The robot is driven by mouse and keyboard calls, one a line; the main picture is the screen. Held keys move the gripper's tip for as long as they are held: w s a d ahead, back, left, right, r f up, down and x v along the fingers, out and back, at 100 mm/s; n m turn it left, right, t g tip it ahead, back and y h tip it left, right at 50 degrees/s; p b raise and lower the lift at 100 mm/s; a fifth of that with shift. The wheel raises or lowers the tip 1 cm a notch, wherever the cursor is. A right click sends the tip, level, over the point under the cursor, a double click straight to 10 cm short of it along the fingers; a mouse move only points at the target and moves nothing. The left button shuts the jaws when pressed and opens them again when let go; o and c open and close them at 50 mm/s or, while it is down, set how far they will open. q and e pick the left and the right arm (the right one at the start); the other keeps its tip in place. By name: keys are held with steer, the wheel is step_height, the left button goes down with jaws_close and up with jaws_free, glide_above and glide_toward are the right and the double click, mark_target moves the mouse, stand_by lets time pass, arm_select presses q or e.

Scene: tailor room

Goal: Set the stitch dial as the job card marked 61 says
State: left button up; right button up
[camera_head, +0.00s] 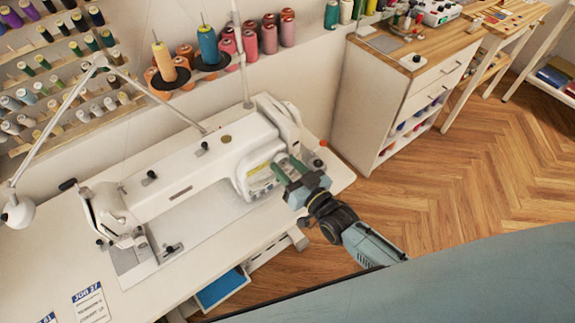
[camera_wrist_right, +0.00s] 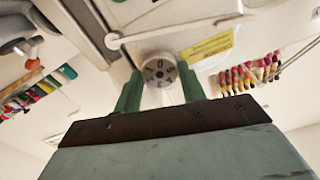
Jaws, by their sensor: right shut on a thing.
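The white sewing machine (camera_head: 185,180) stands on the white table. Its round stitch dial (camera_wrist_right: 159,70) shows in the right wrist view, pale with dark numerals too small to read surely. My right gripper (camera_head: 280,172) is at the machine's right end and hides the dial in the head view. In the right wrist view its green fingers (camera_wrist_right: 160,88) are at either side of the dial, shut on it. The job card marked 61 (camera_head: 47,318) is at the bottom left, mostly cut off by the frame; its instructions are out of view. My left gripper is not in view.
A card marked JOB 27 (camera_head: 90,302) lies beside it on the table (camera_head: 60,255). A lamp (camera_head: 18,212) is at the left. Thread cones (camera_head: 163,62) stand behind the machine. A white cabinet (camera_head: 385,100) is at the right, with open wooden floor (camera_head: 470,185) before it.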

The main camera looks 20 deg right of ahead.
steer(key=shift+m, duration=0.4)
steer(key=o, duration=1)
steer(key=shift+c, duration=0.2)
steer(key=v, duration=1.3)
steer(key=shift+s, duration=0.15)
